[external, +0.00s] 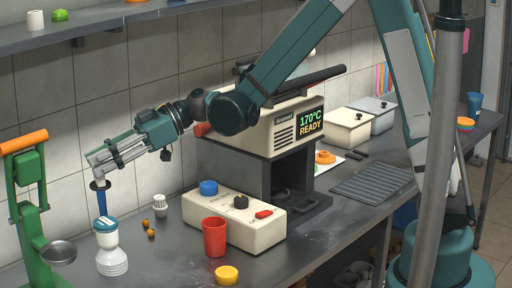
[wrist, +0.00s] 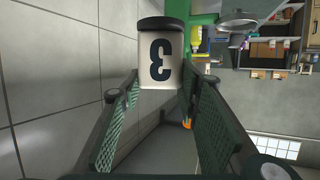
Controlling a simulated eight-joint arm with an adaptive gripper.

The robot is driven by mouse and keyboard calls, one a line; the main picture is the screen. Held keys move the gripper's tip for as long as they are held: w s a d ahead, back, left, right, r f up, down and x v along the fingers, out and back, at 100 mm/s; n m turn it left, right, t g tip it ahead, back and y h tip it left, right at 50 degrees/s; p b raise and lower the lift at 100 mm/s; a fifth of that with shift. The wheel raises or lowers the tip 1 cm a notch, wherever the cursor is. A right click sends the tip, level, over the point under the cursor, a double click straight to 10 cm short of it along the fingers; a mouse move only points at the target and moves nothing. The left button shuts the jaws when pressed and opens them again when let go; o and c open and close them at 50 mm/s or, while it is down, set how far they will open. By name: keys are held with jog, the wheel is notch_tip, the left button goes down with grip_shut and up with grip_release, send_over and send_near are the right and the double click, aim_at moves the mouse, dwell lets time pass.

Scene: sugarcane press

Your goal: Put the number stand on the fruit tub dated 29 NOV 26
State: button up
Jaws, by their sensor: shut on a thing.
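My gripper (external: 98,163) reaches down at the left and is shut on the number stand. No date is readable.
A green press (external: 32,190) with an orange handle and a grey pan (external: 60,252) stands close left. A cream control box (external: 232,218), red cup (external: 214,236) and yellow lid (external: 227,275) are to the right. A small white bottle (external: 160,205) stands behind.

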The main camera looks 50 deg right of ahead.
aim_at(101, 182)
jog(key=shift+f+b, duration=0.5)
jog(key=shift+f, duration=2.6)
jog(key=shift+f, duration=0.1)
jog(key=shift+f+b, duration=0.35)
jog(key=shift+f, duration=1.4)
jog(key=shift+f, duration=0.1)
jog(key=o, duration=0.5)
jog(key=shift+f, duration=0.1)
jog(key=shift+c, duration=0.2)
jog(key=o, duration=0.5)
jog(key=shift+c, duration=0.2)
jog(key=shift+r, duration=0.2)
